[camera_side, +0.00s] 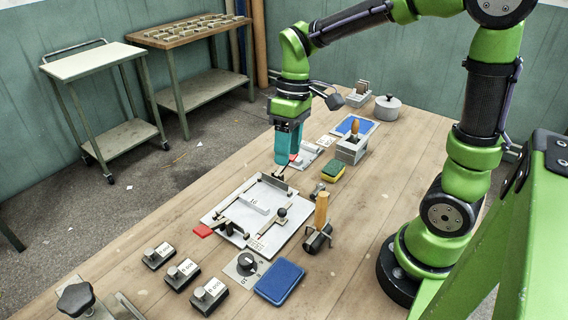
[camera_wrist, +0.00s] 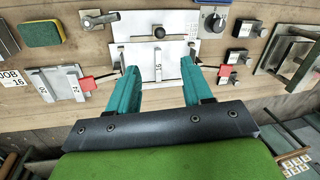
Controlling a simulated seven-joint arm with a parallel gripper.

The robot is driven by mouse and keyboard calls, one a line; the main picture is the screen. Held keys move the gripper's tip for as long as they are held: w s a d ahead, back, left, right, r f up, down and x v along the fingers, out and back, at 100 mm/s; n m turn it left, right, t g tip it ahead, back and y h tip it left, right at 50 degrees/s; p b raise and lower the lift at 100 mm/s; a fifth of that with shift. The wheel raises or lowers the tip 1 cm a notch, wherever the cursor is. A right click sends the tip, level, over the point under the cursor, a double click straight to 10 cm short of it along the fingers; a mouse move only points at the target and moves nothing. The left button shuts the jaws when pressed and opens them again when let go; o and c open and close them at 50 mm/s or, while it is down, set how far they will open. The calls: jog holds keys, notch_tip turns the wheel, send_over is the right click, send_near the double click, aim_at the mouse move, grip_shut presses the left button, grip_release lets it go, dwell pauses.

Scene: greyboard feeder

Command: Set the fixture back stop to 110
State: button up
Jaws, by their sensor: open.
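The fixture is a pale plate (camera_side: 222,215) on the bench, also seen in the wrist view (camera_wrist: 126,57). It carries a pale bar marked 16 (camera_side: 254,203), a black-knobbed slider (camera_side: 282,213) beside a scale strip, and a red-ended lever (camera_side: 203,231). The slider knob shows in the wrist view (camera_wrist: 159,33). I cannot tell surely which part is the back stop, and the scale is too small to read. My gripper (camera_side: 281,166) is open and empty, above the fixture's far end. In the wrist view its teal fingers (camera_wrist: 160,72) stand apart, with the bar between and beyond them.
A wooden-handled roller (camera_side: 320,225), black dial (camera_side: 245,263) and blue pad (camera_side: 279,282) lie near the fixture. Several labelled black blocks (camera_side: 182,274) line the bench's left side. A sponge (camera_side: 333,170) and grey box (camera_side: 351,150) stand behind. Bare bench lies left of the fixture.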

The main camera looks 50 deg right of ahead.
jog(key=shift+d+r, duration=0.2)
jog(key=shift+r, duration=0.95)
jog(key=s+a+r+m+t, duration=0.2)
jog(key=s+r+m+t, duration=0.2)
jog(key=s+m+t, duration=0.2)
jog(key=shift+s+r+t, duration=0.2)
jog(key=shift+s+t, duration=0.6)
jog(key=shift+s, duration=0.2)
